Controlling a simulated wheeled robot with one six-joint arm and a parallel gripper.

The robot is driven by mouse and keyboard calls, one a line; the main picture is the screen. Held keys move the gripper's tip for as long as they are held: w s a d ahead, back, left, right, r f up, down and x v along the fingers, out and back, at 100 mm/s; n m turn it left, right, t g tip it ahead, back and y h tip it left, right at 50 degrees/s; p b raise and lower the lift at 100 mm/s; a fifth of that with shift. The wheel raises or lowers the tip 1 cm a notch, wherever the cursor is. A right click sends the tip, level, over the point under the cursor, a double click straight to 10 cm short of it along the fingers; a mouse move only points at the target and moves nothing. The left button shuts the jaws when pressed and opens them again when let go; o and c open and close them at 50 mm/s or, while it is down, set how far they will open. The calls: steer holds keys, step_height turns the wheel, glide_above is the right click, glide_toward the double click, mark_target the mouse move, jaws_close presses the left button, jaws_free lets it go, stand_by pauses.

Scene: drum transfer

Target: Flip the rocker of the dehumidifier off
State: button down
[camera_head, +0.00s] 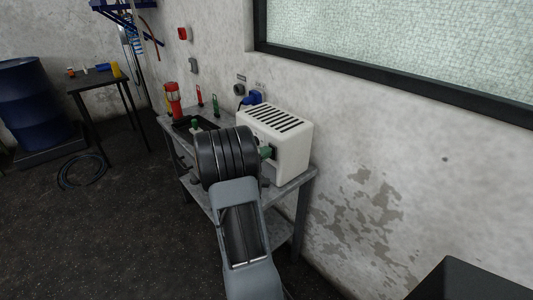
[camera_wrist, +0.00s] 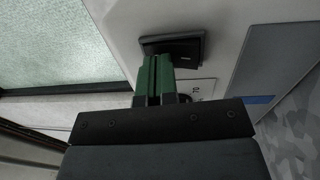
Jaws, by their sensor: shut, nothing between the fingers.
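The dehumidifier (camera_head: 292,148) is a white box with dark slots on top, standing on a grey metal bench. Its black rocker (camera_head: 274,153) shows on the front face, just right of my gripper tip in the head view. In the wrist view the rocker (camera_wrist: 174,47) sits in a black frame on the pale face, with a small label below it. My gripper (camera_wrist: 154,62) has green fingers, shut together and empty. The fingertips are at the lower left edge of the rocker and overlap it; I cannot tell whether they touch. In the head view my gripper (camera_head: 266,152) is mostly behind my wrist.
The grey bench (camera_head: 300,180) stands against the wall. A red lantern (camera_head: 173,100), a dark tray and small upright tools are at its far end. A blue plug (camera_head: 252,98) is in the wall behind the dehumidifier. A dark box (camera_head: 470,282) is at lower right.

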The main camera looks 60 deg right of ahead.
steer(key=r+b+v, duration=0.2)
steer(key=r+v, duration=0.1)
steer(key=v, duration=1)
steer(key=shift+w+a, duration=0.15)
steer(key=shift+a, duration=0.25)
